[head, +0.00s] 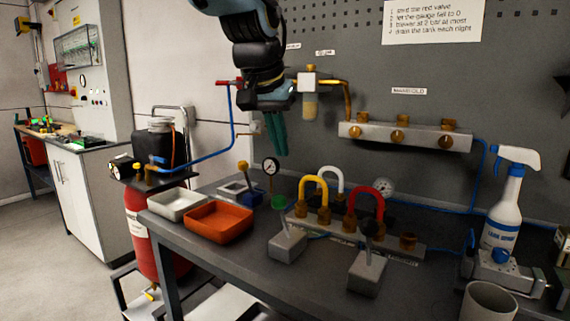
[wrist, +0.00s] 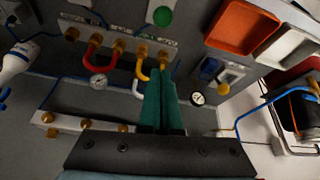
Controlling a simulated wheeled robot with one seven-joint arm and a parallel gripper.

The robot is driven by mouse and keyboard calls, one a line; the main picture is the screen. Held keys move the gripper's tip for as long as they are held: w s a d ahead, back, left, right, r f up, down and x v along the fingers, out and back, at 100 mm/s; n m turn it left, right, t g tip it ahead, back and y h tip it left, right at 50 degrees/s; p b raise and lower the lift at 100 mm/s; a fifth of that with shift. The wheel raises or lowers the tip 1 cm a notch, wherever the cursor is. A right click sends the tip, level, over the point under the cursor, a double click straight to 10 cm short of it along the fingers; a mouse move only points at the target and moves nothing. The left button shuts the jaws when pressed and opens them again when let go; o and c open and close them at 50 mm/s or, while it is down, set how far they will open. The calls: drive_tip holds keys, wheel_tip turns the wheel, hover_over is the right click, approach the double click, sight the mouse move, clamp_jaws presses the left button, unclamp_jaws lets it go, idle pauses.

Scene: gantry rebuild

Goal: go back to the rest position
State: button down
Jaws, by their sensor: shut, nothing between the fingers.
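My gripper (head: 279,135) hangs from my arm above the back of the dark workbench (head: 250,262), with its green fingers pointing down. In the head view the fingers are close together and hold nothing. In the wrist view my gripper (wrist: 165,82) also shows shut, with the bench fittings beyond its fingertips. It is apart from the bench top, behind and above a pressure gauge (head: 271,166) in the head view.
A manifold with yellow, white and red hoses (head: 367,193) stands on the bench. An orange tray (head: 218,222) and a pale tray (head: 178,204) are at left. A spray bottle (head: 502,215) stands at right. A wall manifold (head: 405,137) and blue pipe (head: 207,155) flank my gripper.

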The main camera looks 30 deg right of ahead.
drive_tip(key=w+a+f+n+y, duration=0.1)
drive_tip(key=w+a+f+n, duration=0.15)
drive_tip(key=a+f, duration=0.5)
drive_tip(key=w+a+f+n+y, duration=0.15)
drive_tip(key=w+a+f, duration=0.25)
drive_tip(key=a, duration=0.6)
drive_tip(key=s+a+f+n, duration=0.2)
drive_tip(key=a+f, duration=0.3)
drive_tip(key=a, duration=0.2)
drive_tip(key=s+a+f+n+g+y, duration=0.1)
drive_tip(key=s+a+f+n, duration=0.1)
drive_tip(key=a+f, duration=0.3)
drive_tip(key=a+p, duration=0.1)
drive_tip(key=a, duration=0.2)
drive_tip(key=shift+s+a+f+n, duration=0.15)
drive_tip(key=shift+s+a+n, duration=0.1)
drive_tip(key=shift+n, duration=0.15)
drive_tip(key=shift+d, duration=0.15)
